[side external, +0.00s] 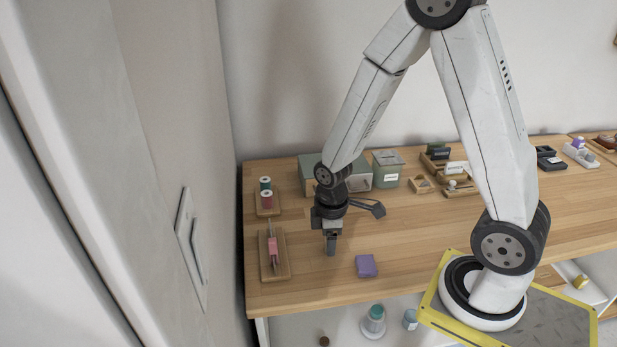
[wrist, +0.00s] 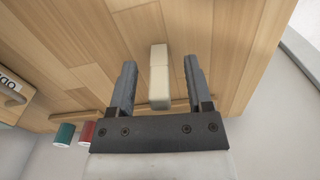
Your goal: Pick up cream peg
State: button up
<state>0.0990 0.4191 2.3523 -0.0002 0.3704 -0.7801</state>
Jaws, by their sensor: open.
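The cream peg (wrist: 159,77) is a small pale block in the wrist view, between the two dark fingers of my gripper (wrist: 160,68). A gap shows on each side of it, so the fingers do not appear to touch it. In the side view my gripper (side external: 331,246) points down over the left part of the wooden table and is open. I cannot make out the peg in the side view; my gripper seems to hide it.
A wooden tray (side external: 283,272) with a pink item stands left of my gripper, spools (side external: 266,199) behind it. A purple block (side external: 366,266) lies to the right. A green-grey box (side external: 310,176) and a labelled canister (side external: 388,169) stand behind. Bare table lies in front.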

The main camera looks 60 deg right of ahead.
jog(key=shift+f, duration=0.15)
dwell(0.4)
grip_shut()
jog(key=shift+r, duration=0.25)
jog(key=shift+r, duration=4.8)
jog(key=shift+w, duration=0.1)
jog(key=shift+n, duration=0.6)
jog(key=w+a, duration=0.1)
jog(key=w, duration=0.3)
jog(key=w+a, duration=0.2)
jog(key=w, duration=0.2)
jog(key=w+a+f, duration=0.1)
jog(key=w+a, duration=0.1)
jog(key=w, duration=0.1)
jog(key=shift+w+a, duration=0.25)
jog(key=shift+w, duration=0.15)
